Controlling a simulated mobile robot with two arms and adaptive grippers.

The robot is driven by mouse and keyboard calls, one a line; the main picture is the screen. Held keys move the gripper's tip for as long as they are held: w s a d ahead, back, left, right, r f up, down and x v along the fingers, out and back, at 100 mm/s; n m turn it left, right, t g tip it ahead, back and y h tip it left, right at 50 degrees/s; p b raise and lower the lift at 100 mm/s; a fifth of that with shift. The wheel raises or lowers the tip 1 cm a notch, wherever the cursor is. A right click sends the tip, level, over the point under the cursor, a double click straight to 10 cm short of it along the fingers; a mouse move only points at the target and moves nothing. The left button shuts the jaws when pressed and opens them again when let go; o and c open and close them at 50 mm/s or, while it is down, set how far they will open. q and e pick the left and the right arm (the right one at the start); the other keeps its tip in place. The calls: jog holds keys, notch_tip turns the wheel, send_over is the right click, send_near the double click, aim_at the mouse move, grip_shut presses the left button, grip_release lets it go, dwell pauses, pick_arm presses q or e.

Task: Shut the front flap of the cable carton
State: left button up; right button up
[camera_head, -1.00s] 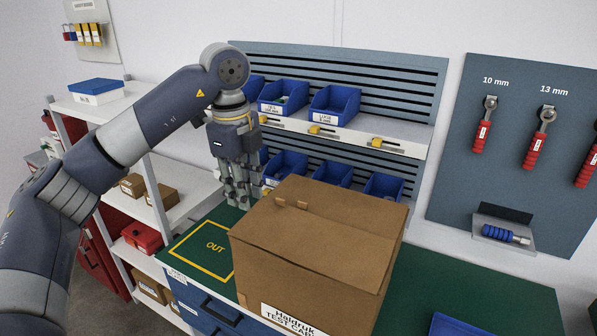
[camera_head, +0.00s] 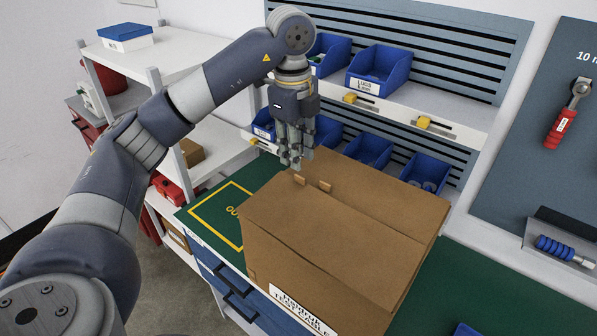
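The brown cable carton (camera_head: 350,225) stands on the green bench top, its label (camera_head: 300,312) on the front face, partly cut off by the picture's bottom edge. Its front flap (camera_head: 325,240) lies across the near part of the top, almost flat. Two small tabs (camera_head: 325,187) show along the seam. I cannot tell whether the flap is fully seated. My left gripper (camera_head: 292,162) hangs fingers down at the carton's back left, just above and beside the left tab. Its fingers look close together, with nothing seen between them; contact cannot be told. My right gripper is not in view.
A tool board (camera_head: 550,175) is at the right. White shelves (camera_head: 150,60) stand at the left.

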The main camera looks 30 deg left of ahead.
aim_at(299, 177)
pick_arm(q)
jog(key=f, duration=0.3)
jog(key=shift+w+f, duration=0.2)
jog(key=shift+f, duration=0.1)
jog(key=shift+f+p, duration=0.4)
jog(key=shift+p, duration=0.05)
jog(key=shift+f, duration=0.85)
grip_shut()
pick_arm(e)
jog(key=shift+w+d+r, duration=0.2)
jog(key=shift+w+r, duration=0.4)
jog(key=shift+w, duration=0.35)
